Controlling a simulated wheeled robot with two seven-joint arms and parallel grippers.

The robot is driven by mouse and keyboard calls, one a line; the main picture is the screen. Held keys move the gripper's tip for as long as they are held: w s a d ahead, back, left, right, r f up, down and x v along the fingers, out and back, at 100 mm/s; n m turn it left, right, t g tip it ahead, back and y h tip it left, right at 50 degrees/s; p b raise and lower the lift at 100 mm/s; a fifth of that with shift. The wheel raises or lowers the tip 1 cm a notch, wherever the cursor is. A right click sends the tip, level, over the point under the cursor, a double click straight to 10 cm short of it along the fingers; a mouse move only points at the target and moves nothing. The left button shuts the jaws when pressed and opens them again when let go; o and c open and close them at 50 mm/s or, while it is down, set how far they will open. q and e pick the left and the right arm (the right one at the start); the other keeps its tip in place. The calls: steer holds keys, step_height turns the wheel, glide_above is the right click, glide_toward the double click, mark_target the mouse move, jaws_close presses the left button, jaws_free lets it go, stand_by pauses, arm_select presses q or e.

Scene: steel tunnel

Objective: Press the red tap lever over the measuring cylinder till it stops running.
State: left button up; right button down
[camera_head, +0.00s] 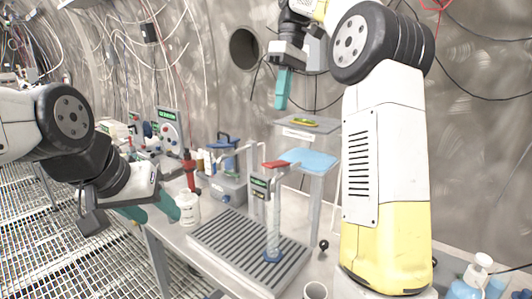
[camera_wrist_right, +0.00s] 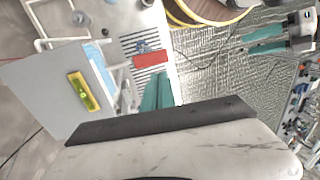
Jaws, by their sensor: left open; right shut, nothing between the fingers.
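The red tap lever (camera_head: 275,164) sits atop the tap stand, above the measuring cylinder (camera_head: 273,222). The clear cylinder stands upright on a blue base on the grooved drip tray (camera_head: 215,245). Whether water runs is too small to tell. My right gripper (camera_head: 282,104) is shut and empty, pointing down, high above and behind the lever in the head view. In the right wrist view its teal fingers (camera_wrist_right: 158,92) show just below the red lever (camera_wrist_right: 151,60), apart in height. My left gripper (camera_head: 150,212) is open and empty, low at the left, beside a white bottle (camera_head: 188,207).
A blue-topped stand (camera_head: 308,160) is right of the lever. Behind it, a raised grey shelf (camera_head: 322,125) holds a yellow level (camera_wrist_right: 83,90). A red-topped device (camera_head: 188,168) and instruments stand at the back left. A cup (camera_head: 315,290) is at the front.

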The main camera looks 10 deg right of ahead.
mark_target(270, 164)
steer(key=x, duration=1.3)
steer(key=shift+s+a+f, duration=0.1)
steer(key=shift+f, duration=0.25)
steer(key=shift+s+a+f+t+h, duration=0.35)
steer(key=shift+f+t+h, duration=0.05)
steer(key=shift+t+h, duration=0.2)
steer(key=shift+s+a+f+h, duration=0.1)
steer(key=shift+f+h, duration=0.1)
steer(key=shift+h, duration=0.1)
steer(key=shift+f+t, duration=0.3)
steer(key=shift+t, duration=0.1)
stand_by(0.4)
